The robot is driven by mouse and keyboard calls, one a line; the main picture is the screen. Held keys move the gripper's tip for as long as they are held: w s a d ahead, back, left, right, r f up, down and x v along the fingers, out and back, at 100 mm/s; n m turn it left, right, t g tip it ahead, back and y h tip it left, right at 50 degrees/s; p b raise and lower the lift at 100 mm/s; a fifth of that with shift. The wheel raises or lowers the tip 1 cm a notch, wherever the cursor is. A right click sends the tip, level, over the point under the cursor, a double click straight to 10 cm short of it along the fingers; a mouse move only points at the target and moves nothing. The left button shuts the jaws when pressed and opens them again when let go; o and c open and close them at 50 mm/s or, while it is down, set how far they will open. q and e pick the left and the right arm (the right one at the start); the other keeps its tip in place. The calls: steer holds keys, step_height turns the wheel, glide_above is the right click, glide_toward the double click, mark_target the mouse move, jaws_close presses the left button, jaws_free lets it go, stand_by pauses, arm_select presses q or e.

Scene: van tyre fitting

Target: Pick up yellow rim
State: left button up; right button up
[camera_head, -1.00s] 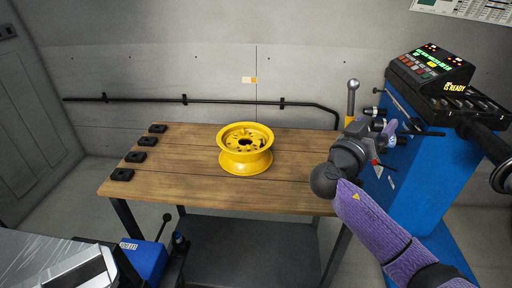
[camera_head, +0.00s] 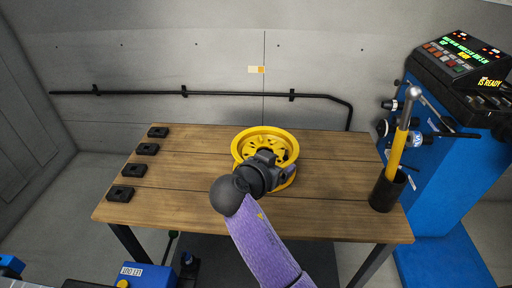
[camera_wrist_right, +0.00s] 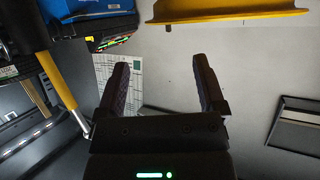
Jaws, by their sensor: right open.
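The yellow rim (camera_head: 262,136) lies flat on the wooden workbench (camera_head: 200,205), a little right of its middle. My right gripper (camera_head: 268,162) is at the rim's near side and hides part of it in the head view. In the right wrist view, the two dark fingers of the right gripper (camera_wrist_right: 163,80) are wide apart with nothing between them. The rim's yellow edge (camera_wrist_right: 225,12) shows at the top of that view, beyond the fingertips and apart from them. My left gripper is not in view.
Several black blocks (camera_head: 134,170) line the left end. A blue machine (camera_head: 440,165) stands to the right. The bench left of the rim is clear.

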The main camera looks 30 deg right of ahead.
steer(key=b+x, duration=0.2)
steer(key=x, duration=0.2)
steer(key=f+b+x, duration=0.1)
steer(key=b+x, duration=0.1)
steer(key=x, duration=0.2)
steer(key=shift+s+a, duration=0.15)
steer(key=shift+d, duration=0.35)
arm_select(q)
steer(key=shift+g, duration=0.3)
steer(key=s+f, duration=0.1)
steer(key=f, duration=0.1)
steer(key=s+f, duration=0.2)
arm_select(e)
steer(key=shift+r, duration=0.2)
steer(key=c, duration=0.9)
jaws_close()
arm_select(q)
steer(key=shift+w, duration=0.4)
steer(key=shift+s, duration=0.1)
